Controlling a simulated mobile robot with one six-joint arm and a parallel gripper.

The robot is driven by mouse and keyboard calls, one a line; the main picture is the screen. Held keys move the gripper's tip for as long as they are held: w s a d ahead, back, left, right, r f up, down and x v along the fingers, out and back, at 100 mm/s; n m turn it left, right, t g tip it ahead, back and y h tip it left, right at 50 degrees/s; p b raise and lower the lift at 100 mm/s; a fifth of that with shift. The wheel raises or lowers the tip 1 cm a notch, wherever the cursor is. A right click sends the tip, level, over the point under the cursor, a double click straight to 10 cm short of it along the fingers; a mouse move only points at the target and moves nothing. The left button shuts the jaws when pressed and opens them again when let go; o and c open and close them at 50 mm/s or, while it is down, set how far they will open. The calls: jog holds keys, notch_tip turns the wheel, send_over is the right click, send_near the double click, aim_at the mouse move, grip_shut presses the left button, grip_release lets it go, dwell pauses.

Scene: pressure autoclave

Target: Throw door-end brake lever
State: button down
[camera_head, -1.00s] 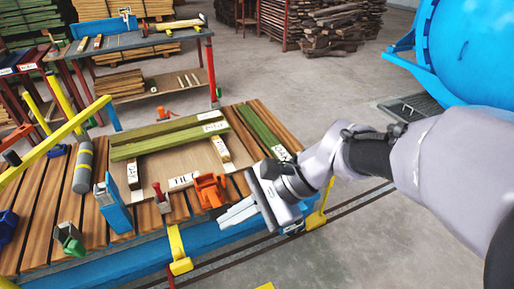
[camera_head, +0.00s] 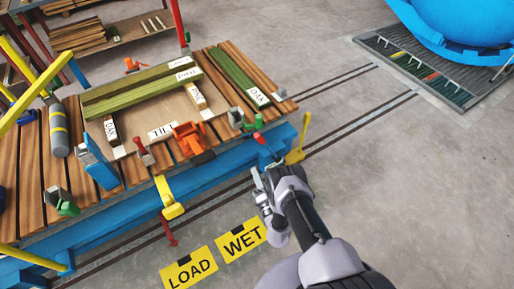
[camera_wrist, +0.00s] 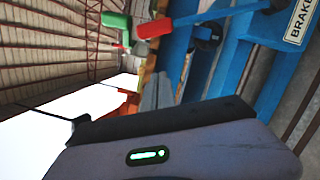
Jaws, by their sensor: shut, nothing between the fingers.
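A blue lever with a red grip (camera_head: 259,137) stands at the front edge of the slatted cart, near its right end, the end toward the blue autoclave. In the wrist view its red grip (camera_wrist: 155,28) is at the top centre, and its blue bar runs right to a dark pivot. A white BRAKE label (camera_wrist: 302,20) shows at the top right corner, partly cut off. My gripper (camera_head: 257,178) is shut and empty, in front of the cart's blue side rail and just below the lever in the head view. It looks apart from the lever; the exact gap is unclear.
The cart carries wood slats (camera_head: 135,92), an orange clamp (camera_head: 188,138) and a green clamp (camera_head: 241,120). A yellow lever (camera_head: 299,140) stands to the right, and a yellow bracket (camera_head: 169,200) to the left. LOAD and WET signs (camera_head: 190,270) lie on the floor.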

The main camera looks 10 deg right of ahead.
jog(key=shift+s+d+f, duration=0.2)
jog(key=shift+d+f, duration=0.05)
jog(key=shift+f, duration=0.05)
jog(key=w+d+r+b, duration=0.1)
jog(key=w+b, duration=0.4)
jog(key=w, duration=0.6)
jog(key=shift+w+r, duration=0.15)
jog(key=shift+r, duration=0.75)
jog(key=shift+d, duration=0.1)
